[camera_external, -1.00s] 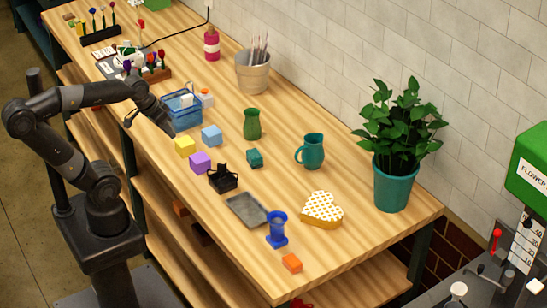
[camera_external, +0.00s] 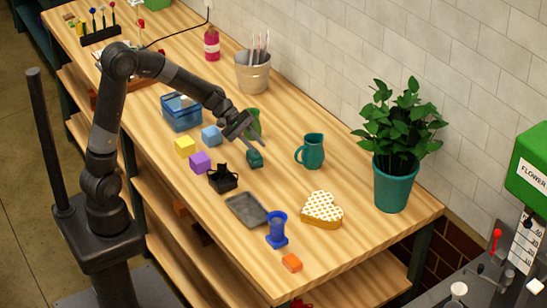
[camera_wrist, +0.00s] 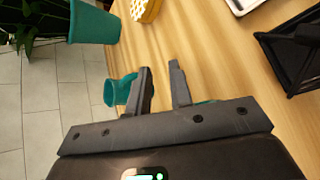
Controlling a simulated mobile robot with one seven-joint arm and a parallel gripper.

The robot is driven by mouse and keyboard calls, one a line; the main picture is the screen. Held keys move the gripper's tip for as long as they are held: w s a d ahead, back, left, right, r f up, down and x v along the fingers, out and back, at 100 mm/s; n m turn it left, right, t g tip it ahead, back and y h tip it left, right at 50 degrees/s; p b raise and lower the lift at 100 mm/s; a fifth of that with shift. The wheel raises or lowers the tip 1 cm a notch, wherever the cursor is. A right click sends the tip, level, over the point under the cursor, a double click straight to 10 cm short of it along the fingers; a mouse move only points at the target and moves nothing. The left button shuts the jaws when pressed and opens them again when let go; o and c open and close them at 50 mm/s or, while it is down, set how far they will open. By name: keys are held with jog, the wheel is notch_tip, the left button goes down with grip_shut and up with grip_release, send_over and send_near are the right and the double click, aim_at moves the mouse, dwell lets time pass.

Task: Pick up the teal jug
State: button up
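The teal jug (camera_external: 313,152) stands upright on the wooden table, right of the middle, with its handle toward the left. My gripper (camera_external: 258,141) is to the left of the jug, above the table, apart from it and near the green vase (camera_external: 255,119), which it partly hides. In the wrist view the jug (camera_wrist: 120,90) shows just left of the left finger, which hides part of it. My gripper (camera_wrist: 162,80) is open with nothing between its fingers.
A potted plant (camera_external: 394,185) stands right of the jug, and a heart-shaped box (camera_external: 321,210) in front. A black basket (camera_external: 222,179) and a grey tray (camera_external: 246,210) lie nearer. The table around the jug is clear.

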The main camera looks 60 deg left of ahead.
aim_at(309, 154)
jog(key=w+f+n+t, duration=0.1)
jog(key=w, duration=0.1)
jog(key=w+f+n+h, duration=0.1)
jog(key=w+f+n, duration=0.1)
jog(key=w, duration=0.1)
jog(key=w+f+n+t, duration=0.1)
jog(key=w+n, duration=0.1)
jog(key=w, duration=0.1)
jog(key=shift+a+f+t+h, duration=0.15)
jog(key=shift+a+t+h, duration=0.15)
jog(key=shift+w+d+f, duration=0.1)
jog(key=shift+d+f, duration=0.05)
jog(key=x, duration=1)
jog(key=shift+w+d, duration=0.1)
jog(key=shift+d, duration=0.15)
grip_shut()
